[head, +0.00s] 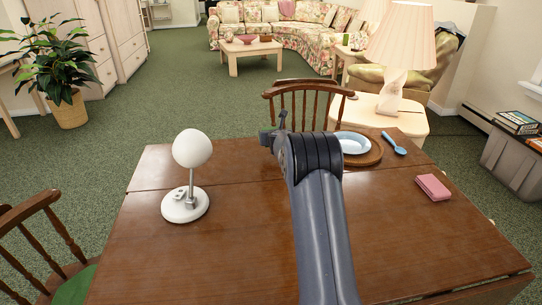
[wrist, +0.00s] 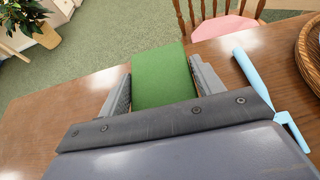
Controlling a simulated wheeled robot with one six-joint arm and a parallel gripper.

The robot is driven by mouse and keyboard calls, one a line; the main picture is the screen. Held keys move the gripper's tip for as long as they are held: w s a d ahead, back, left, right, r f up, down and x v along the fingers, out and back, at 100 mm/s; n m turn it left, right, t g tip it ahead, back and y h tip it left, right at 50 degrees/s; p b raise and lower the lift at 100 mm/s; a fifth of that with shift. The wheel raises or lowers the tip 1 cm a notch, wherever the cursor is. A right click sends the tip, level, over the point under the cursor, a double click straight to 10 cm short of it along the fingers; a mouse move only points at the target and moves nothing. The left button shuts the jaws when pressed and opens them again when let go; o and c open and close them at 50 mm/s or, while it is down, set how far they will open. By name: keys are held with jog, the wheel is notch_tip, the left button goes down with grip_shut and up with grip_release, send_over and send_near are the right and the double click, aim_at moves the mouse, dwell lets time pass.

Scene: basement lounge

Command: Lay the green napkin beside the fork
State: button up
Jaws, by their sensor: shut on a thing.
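The green napkin (wrist: 160,78) shows in the wrist view between the two fingers of my gripper (wrist: 163,85), which is shut on it. The napkin is a flat green piece pointing away toward the table's far edge. I cannot tell whether it touches the table. A light blue utensil, seemingly the fork (wrist: 254,75), lies on the table to the right of my gripper, apart from the napkin. Its lower end is partly covered by my gripper. In the head view my gripper (head: 274,137) is over the far part of the table, and the napkin and fork are hidden there.
A pale blue plate (head: 353,143) sits on a round brown tray (head: 376,156), with a blue spoon (head: 394,143) to its right. A pink block-like item (head: 432,187) lies nearer right. A white lamp (head: 186,205) stands left. The wooden table (head: 240,250) is bare in front.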

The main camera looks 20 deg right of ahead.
aim_at(272, 155)
jog(key=shift+f+b, duration=2.75)
jog(key=shift+f, duration=0.6)
jog(key=shift+f, duration=0.25)
jog(key=o, duration=1)
jog(key=shift+r, duration=0.1)
jog(key=shift+o, duration=0.2)
